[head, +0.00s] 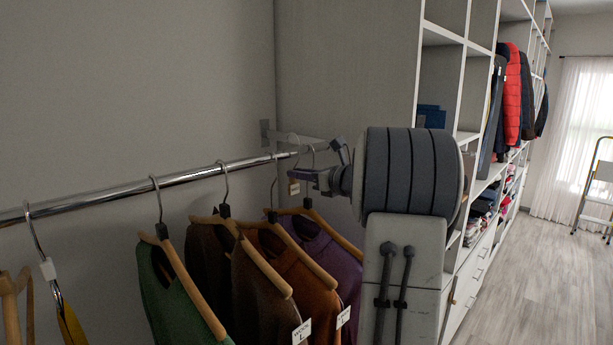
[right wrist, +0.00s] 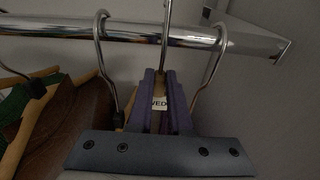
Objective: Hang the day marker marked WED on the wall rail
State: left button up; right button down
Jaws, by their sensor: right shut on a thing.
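The WED marker (right wrist: 159,104) shows as a white label between the fingers of my right gripper (right wrist: 165,100), which is shut on it. Its wire hook (right wrist: 166,28) rises across the front of the rail in the right wrist view, and its top is out of that frame. The chrome wall rail (head: 120,195) runs from the left to a bracket at the wall; it also shows in the right wrist view (right wrist: 75,30). In the head view my right gripper (head: 300,176) is just below the rail's far end. I cannot tell whether the hook rests on the rail. My left gripper is not in view.
Hangers with a green sweater (head: 172,290), brown and orange ones and a purple sweater (head: 325,250) hang close by. Hanger hooks flank the marker. The rail bracket (head: 268,133) is close on the right. White cubby shelving (head: 440,85) stands beyond my arm.

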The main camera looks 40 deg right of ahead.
jog(key=shift+w+f+b, duration=0.2)
jog(key=shift+f+b, duration=0.5)
jog(key=shift+w+f+b, duration=0.2)
jog(key=shift+f+b, duration=0.45)
jog(key=shift+f, duration=0.05)
jog(key=c, duration=0.8)
grip_release()
jog(key=shift+o, duration=0.2)
